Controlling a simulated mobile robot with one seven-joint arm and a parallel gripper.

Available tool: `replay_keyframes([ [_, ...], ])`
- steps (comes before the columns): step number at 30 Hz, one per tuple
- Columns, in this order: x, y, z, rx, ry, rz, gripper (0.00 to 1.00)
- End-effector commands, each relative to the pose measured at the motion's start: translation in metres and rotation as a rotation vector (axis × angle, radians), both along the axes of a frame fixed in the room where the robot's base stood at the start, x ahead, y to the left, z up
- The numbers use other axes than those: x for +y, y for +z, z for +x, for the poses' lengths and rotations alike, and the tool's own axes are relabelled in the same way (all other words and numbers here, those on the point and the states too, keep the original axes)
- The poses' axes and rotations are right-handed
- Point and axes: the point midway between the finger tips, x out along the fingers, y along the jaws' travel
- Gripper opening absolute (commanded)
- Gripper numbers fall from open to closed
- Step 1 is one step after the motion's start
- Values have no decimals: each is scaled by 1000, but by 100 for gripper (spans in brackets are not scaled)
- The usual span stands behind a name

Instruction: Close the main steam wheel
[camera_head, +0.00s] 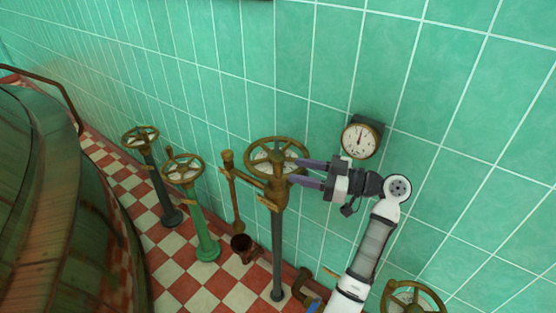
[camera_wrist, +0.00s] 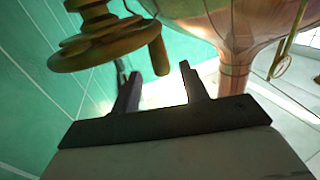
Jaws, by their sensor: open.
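A brass spoked handwheel (camera_head: 262,142) stands on a dark upright post in the middle of the head view; no label shows that it is the main steam wheel. My gripper (camera_head: 289,171) comes in from the right, its two purple-grey fingers spread at this wheel's right side. In the wrist view, a brass valve part (camera_wrist: 100,45) with a short peg-like handle (camera_wrist: 159,56) is above and left of my open fingers (camera_wrist: 161,72). Nothing is clearly between the fingers; whether they touch the rim I cannot tell.
A brass wheel (camera_head: 182,167) on a green post and another (camera_head: 140,136) on a dark post stand to the left. A further wheel (camera_head: 413,297) is at lower right. A round gauge (camera_head: 360,139) hangs on the tiled wall. A copper kettle (camera_head: 60,200) fills the left.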

Motion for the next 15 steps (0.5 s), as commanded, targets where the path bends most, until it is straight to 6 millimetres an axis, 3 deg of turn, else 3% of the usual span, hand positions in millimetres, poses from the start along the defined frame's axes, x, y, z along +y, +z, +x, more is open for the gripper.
replay_keyframes([
  [6, 40, 2, 12, 1, 2, -1, 44],
  [15, 62, 0, 19, 0, -1, 0, 44],
])
